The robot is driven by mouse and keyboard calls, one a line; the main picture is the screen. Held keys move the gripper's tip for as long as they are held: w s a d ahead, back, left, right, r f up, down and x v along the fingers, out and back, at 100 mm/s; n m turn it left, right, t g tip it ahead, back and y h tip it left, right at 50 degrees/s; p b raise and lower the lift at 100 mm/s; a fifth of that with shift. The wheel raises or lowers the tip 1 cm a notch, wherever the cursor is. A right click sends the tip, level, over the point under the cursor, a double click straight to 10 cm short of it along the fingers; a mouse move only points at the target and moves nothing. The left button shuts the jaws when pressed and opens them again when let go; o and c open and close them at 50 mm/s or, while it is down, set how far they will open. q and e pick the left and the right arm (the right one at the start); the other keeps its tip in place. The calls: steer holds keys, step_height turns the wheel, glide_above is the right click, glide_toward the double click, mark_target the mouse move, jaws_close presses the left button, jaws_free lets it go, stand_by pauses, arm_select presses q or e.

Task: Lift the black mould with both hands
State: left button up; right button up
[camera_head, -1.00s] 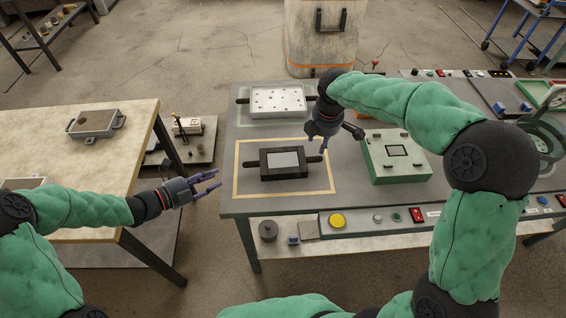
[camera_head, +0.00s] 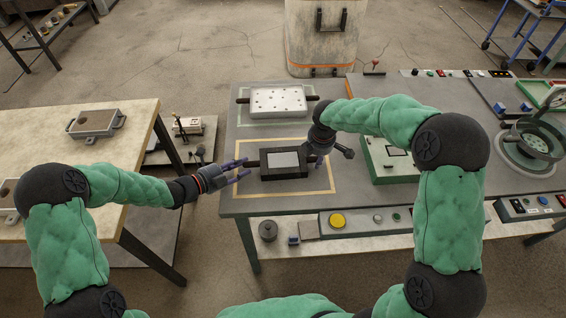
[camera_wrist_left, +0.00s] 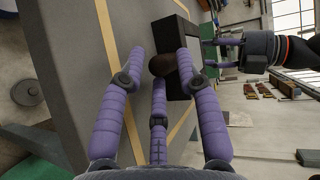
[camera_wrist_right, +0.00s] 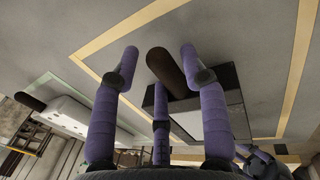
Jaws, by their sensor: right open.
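The black mould (camera_head: 284,176) lies flat inside the yellow outline on the grey table, with a pale panel on top and a dark handle at each end. My left gripper (camera_head: 243,170) is open at the mould's left handle. In the left wrist view that handle (camera_wrist_left: 163,66) sits between its spread fingers. My right gripper (camera_head: 321,160) is at the right end and hides the right handle in the head view. In the right wrist view this handle (camera_wrist_right: 163,66) lies between its open fingers. Contact cannot be told.
A white perforated mould (camera_head: 278,101) with dark handles lies behind the black one. A green box (camera_head: 395,172) stands close on the right, partly behind my right arm. A control panel with a yellow button (camera_head: 337,220) runs along the front edge.

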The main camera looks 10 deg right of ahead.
arm_select(q)
steer(key=c, duration=0.6)
arm_select(e)
steer(key=c, duration=0.6)
arm_select(q)
jaws_close()
arm_select(e)
jaws_close()
arm_select(q)
steer(key=shift+w+r, duration=0.1)
arm_select(e)
steer(key=shift+w+r, duration=0.1)
arm_select(q)
steer(key=shift+r, duration=0.1)
arm_select(e)
steer(key=shift+r, duration=0.1)
